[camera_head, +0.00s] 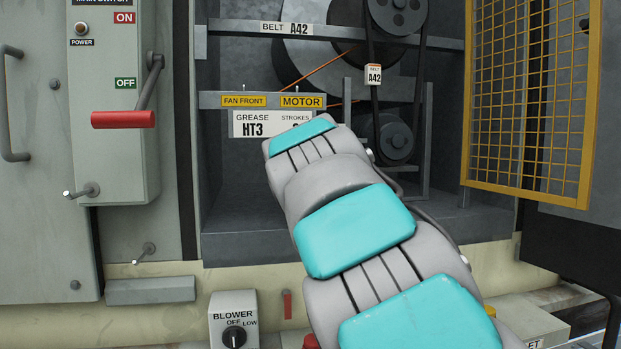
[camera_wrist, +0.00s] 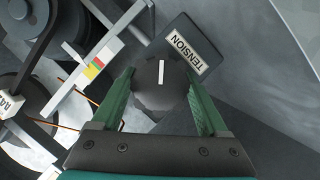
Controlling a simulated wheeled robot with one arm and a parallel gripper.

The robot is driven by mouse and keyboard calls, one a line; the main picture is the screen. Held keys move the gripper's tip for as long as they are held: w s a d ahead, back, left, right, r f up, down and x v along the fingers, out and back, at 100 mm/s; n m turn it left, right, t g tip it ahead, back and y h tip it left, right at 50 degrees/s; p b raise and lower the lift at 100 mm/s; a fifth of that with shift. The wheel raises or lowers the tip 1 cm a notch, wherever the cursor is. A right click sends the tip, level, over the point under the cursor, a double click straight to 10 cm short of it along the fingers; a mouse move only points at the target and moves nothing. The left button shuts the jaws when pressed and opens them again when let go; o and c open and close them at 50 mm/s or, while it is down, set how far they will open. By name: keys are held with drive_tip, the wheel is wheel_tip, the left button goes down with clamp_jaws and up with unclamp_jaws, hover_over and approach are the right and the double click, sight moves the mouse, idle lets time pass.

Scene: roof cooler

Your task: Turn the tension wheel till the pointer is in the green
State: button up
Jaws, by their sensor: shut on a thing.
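The dark tension wheel (camera_wrist: 158,98) with a white mark on top sits between the green fingers of my gripper (camera_wrist: 160,76) in the wrist view. My gripper is shut on the wheel, one finger on each side. A dark plate with a TENSION label (camera_wrist: 187,54) is just behind it. A small gauge (camera_wrist: 95,67) with red, yellow and green bands is to the left on a light bar. In the head view my arm hides the wheel, the gauge and my gripper.
A yellow mesh guard (camera_head: 530,95) hangs open at the right. A red-handled main switch (camera_head: 123,119) is at the left. Belt (camera_head: 420,70) and pulleys (camera_head: 397,137) are close behind my arm. A blower knob (camera_head: 234,337) is below.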

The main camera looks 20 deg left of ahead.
drive_tip(key=o, duration=1.3)
drive_tip(key=shift+f, duration=0.1)
drive_tip(key=shift+c, duration=0.2)
drive_tip(key=shift+s+d+r, duration=0.2)
drive_tip(key=shift+s+r, duration=0.1)
drive_tip(key=shift+s, duration=0.2)
drive_tip(key=v, duration=0.6)
drive_tip(key=shift+s+b, duration=0.3)
drive_tip(key=shift+b, duration=0.05)
drive_tip(key=shift+d, duration=0.1)
